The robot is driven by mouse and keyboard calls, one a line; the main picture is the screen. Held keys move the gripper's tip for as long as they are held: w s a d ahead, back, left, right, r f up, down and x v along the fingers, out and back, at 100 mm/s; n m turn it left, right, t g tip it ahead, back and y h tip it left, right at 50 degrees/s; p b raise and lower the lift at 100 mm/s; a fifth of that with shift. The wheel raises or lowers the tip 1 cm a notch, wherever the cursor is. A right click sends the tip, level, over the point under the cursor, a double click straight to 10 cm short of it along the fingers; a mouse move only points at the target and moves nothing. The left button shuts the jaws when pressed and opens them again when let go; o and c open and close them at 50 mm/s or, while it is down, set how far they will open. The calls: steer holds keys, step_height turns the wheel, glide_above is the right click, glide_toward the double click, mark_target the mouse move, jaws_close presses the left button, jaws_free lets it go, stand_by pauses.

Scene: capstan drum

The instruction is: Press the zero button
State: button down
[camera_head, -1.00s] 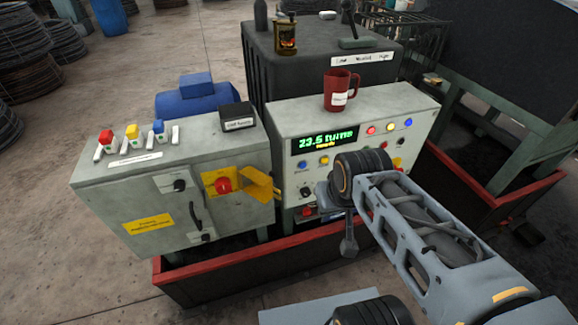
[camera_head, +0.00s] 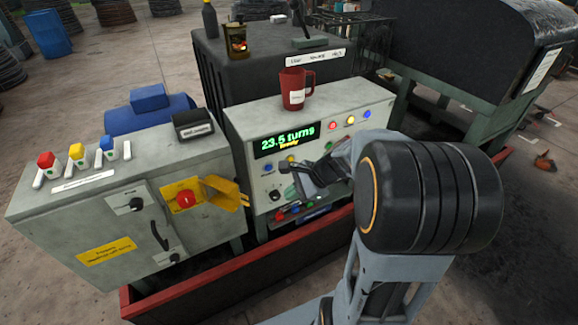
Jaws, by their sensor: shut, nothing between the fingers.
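Below the display are a blue button (camera_head: 267,168), a yellow button (camera_head: 288,162) and a dark knob (camera_head: 275,195). A red button (camera_head: 281,215) sits lower down. The labels are too small to read, so I cannot tell which is the zero button. My gripper (camera_head: 293,192) is shut and empty, close in front of the lower middle of the panel. Whether it touches is unclear. My gripper and wrist hide the panel's lower right.
A red mug (camera_head: 293,92) stands on the control box. To the left, a grey cabinet (camera_head: 60,218) has a red knob (camera_head: 185,201) and a yellow hinged flap (camera_head: 222,193) sticking out near the panel. A red-edged tray (camera_head: 190,282) runs along the base.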

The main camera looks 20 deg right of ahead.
mark_target(290, 160)
steer(key=w+d+f+m+t+y+b, duration=0.1)
steer(key=w+d+f+m+t, duration=0.4)
steer(key=d+m, duration=0.4)
steer(key=w+f+m, duration=0.1)
steer(key=m, duration=0.2)
steer(key=shift+w+d+f, duration=0.15)
steer(key=shift+d+f, duration=0.05)
steer(key=shift+f, duration=0.15)
steer(key=shift+w, duration=0.1)
steer(key=w+a, duration=0.1)
steer(key=w, duration=0.7)
steer(key=shift+w, duration=0.3)
steer(key=shift+w, duration=0.1)
stand_by(1.2)
steer(key=shift+w+a, duration=0.1)
steer(key=shift+w, duration=0.2)
steer(key=shift+w, duration=0.45)
stand_by(0.7)
steer(key=shift+s, duration=0.85)
